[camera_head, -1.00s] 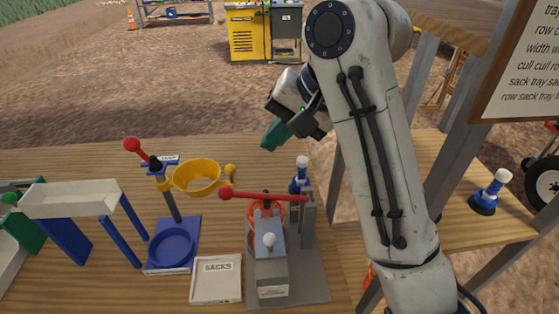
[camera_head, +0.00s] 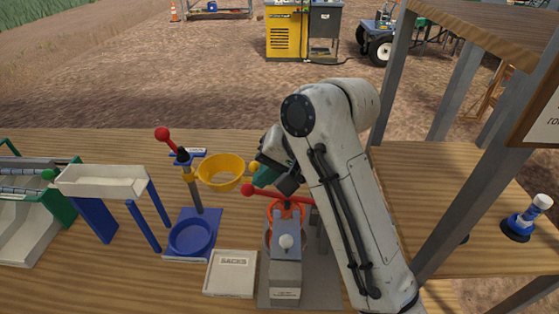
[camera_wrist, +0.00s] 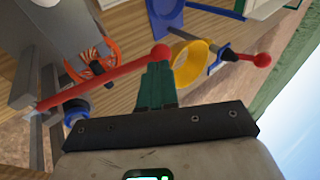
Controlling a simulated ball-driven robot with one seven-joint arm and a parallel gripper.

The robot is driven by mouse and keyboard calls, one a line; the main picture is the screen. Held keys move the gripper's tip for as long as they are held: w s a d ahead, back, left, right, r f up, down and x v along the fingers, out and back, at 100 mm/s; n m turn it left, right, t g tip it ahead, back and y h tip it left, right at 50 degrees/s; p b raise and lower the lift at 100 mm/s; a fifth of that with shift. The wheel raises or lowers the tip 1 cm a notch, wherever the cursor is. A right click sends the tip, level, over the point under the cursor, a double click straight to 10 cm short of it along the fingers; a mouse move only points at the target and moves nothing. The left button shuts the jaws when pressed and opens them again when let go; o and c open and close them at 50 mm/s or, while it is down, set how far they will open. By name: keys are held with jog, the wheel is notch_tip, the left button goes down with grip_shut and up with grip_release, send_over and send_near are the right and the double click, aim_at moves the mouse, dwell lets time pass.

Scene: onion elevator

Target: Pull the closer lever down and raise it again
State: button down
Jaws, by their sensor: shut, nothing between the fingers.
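The closer machine (camera_head: 287,270) is a grey unit on a grey base. Its red lever (camera_head: 285,196) runs nearly level, with a red ball at the left end. In the wrist view the lever (camera_wrist: 105,83) slants across the left, its ball (camera_wrist: 160,52) just beyond the fingertips. My gripper (camera_head: 264,178) has green fingers, shut and empty, close to the ball and slightly above it in the head view. In the wrist view my gripper (camera_wrist: 158,68) almost meets the ball; I cannot tell whether they touch. Orange netting (camera_head: 287,208) sits under the lever. My arm hides the lever's right end.
A blue stand with a yellow ring (camera_head: 221,158) and a red-ball handle (camera_head: 163,134) is left of the closer. A white sacks tray (camera_head: 231,274) lies in front. A blue-and-white bottle-like item (camera_head: 528,216) stands on the right-hand table.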

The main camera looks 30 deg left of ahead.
aim_at(253, 190)
jog(key=shift+x, duration=1)
jog(key=shift+a, duration=0.1)
jog(key=shift+s+a+f+p, duration=0.25)
jog(key=shift+f+p, duration=0.25)
jog(key=shift+p, duration=0.4)
jog(key=shift+s+a+f+p, duration=0.1)
jog(key=shift+f+p, duration=0.15)
jog(key=shift+f, duration=0.35)
jog(key=shift+s+a+f+p, duration=0.15)
jog(key=shift+f+p, duration=0.1)
jog(key=shift+f, duration=0.35)
jog(key=shift+w, duration=0.1)
jog(key=shift+d+r+p, duration=0.15)
jog(key=shift+r+p, duration=0.45)
jog(key=shift+p, duration=0.15)
jog(key=s+a+r+p+v, duration=0.1)
jog(key=p+v, duration=0.1)
jog(key=v, duration=1)
jog(key=shift+a+r, duration=0.25)
jog(key=shift+r, duration=0.2)
jog(key=c, duration=1.8)
grip_release()
